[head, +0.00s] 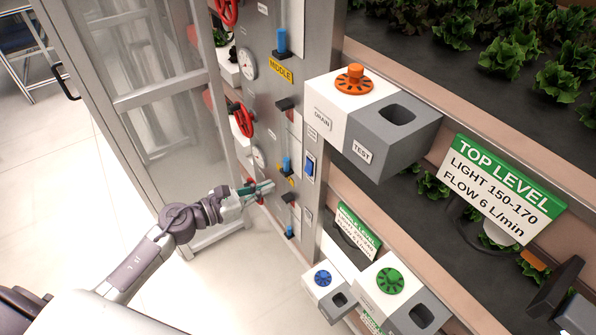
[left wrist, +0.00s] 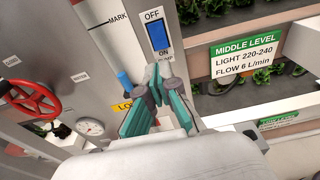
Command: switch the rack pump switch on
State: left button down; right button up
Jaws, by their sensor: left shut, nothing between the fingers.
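The rack pump switch is a blue rocker (head: 310,168) in a pale frame on the grey rack post. It shows larger in the left wrist view (left wrist: 158,37), with OFF printed above it and ON below. I cannot tell which half is pressed in. My left gripper (head: 270,187) is shut and empty, left of and a little below the switch in the head view. In the left wrist view its teal fingertips (left wrist: 157,72) are together just below the ON label; contact with the panel cannot be made out. My right gripper is not in view.
The panel beside the switch carries red valve wheels (head: 243,119), a gauge (head: 248,64) and blue-topped fittings (head: 282,42). A white and grey box with an orange knob (head: 355,78) juts out above right. A glass-panelled door (head: 155,50) stands left. Open floor lies at lower left.

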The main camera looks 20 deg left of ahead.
aim_at(307, 172)
pick_arm(q)
jog(key=p+x, duration=0.2)
jog(key=x, duration=0.7)
jog(key=shift+w+d, duration=0.25)
jog(key=shift+w, duration=0.15)
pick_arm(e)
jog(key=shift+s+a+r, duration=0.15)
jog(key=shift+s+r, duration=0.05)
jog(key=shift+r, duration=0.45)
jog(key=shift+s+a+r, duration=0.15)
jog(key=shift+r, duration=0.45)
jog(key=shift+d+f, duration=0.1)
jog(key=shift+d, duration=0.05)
